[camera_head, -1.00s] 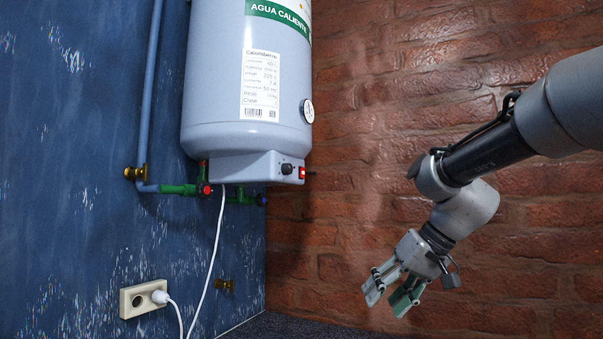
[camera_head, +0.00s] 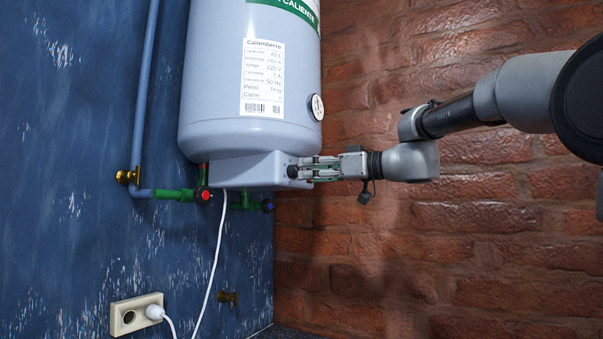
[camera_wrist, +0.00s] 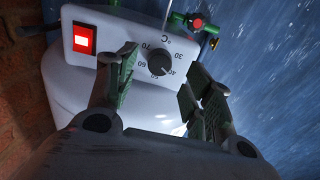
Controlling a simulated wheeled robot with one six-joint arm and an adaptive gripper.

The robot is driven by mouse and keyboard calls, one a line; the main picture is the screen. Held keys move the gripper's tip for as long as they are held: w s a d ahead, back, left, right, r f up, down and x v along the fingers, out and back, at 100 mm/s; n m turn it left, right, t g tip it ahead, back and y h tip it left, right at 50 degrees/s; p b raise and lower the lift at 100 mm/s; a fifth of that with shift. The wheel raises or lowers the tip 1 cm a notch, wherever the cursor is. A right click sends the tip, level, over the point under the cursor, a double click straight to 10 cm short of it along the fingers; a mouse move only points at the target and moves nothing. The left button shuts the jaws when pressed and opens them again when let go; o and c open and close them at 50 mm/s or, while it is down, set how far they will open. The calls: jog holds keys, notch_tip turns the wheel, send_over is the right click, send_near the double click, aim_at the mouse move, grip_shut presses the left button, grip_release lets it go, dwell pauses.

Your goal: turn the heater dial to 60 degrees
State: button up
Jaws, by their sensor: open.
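The heater dial (camera_wrist: 159,62) is a round black knob on the light underside box of the water heater (camera_head: 250,120). In the wrist view, numbers from 30 to 70 and a °C mark ring it. Its pale mark faces the lower right, toward the 40 to 50 side; the exact reading is unclear. My gripper (camera_wrist: 160,70) is open, with one green-padded finger on each side of the dial. I cannot tell whether either finger touches it. In the head view, my gripper (camera_head: 300,170) reaches the box from the right, and the dial (camera_head: 292,171) is partly hidden.
A lit red switch (camera_wrist: 82,38) sits beside the dial, close to the left finger. Green pipes with a red valve (camera_head: 204,195) run under the heater. A white cable (camera_head: 217,250) hangs to a wall socket (camera_head: 136,314). The brick wall (camera_head: 460,230) stands on the right.

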aim_at(294, 171)
jog(key=x, duration=0.3)
jog(key=shift+w+a, duration=0.2)
jog(key=shift+a, duration=0.15)
jog(key=c, duration=1)
